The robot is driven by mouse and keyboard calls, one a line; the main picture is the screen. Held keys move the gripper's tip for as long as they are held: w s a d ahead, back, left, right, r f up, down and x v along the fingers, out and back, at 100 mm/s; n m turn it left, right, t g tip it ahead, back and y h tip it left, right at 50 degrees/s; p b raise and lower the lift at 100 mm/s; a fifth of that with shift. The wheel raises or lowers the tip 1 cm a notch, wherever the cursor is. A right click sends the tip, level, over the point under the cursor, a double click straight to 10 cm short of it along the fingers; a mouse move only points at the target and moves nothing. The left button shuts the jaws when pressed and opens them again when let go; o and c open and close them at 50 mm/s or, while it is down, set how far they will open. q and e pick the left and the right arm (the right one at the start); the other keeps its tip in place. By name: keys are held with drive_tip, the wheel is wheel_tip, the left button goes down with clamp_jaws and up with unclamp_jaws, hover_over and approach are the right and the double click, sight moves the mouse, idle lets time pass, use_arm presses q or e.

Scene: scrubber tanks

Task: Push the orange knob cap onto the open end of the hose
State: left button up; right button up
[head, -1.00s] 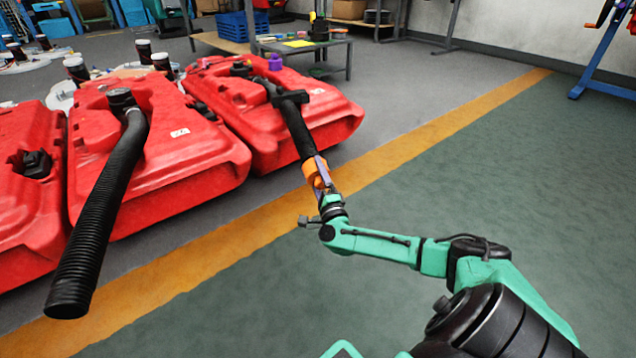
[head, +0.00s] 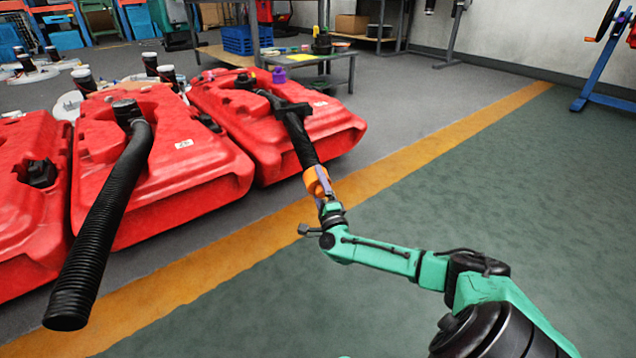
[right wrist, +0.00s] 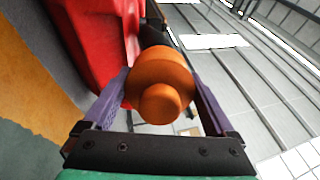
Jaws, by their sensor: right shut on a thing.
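The orange knob cap (head: 317,181) is at the lower end of the black hose (head: 300,138) that hangs from the rightmost red tank (head: 262,125). My right gripper (head: 321,183) is shut on the cap, one purple finger on each side. In the right wrist view the cap (right wrist: 161,82) sits between the fingers of the gripper (right wrist: 158,100), its round knob toward the camera. The cap lines up with the hose and appears to meet its end. The cap hides that end, so I cannot tell how far it is on. My left gripper is not in view.
Another red tank (head: 150,180) stands left with a long black ribbed hose (head: 100,240) reaching toward the floor. A low table (head: 340,68) with a purple item (head: 279,75) stands behind.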

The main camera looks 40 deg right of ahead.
idle(0.3)
drive_tip(key=shift+p, duration=0.4)
drive_tip(key=shift+w+d, duration=0.1)
drive_tip(key=shift+w, duration=0.05)
drive_tip(key=shift+b+x, duration=0.35)
drive_tip(key=shift+x, duration=0.95)
drive_tip(key=o, duration=1)
drive_tip(key=shift+o, duration=0.2)
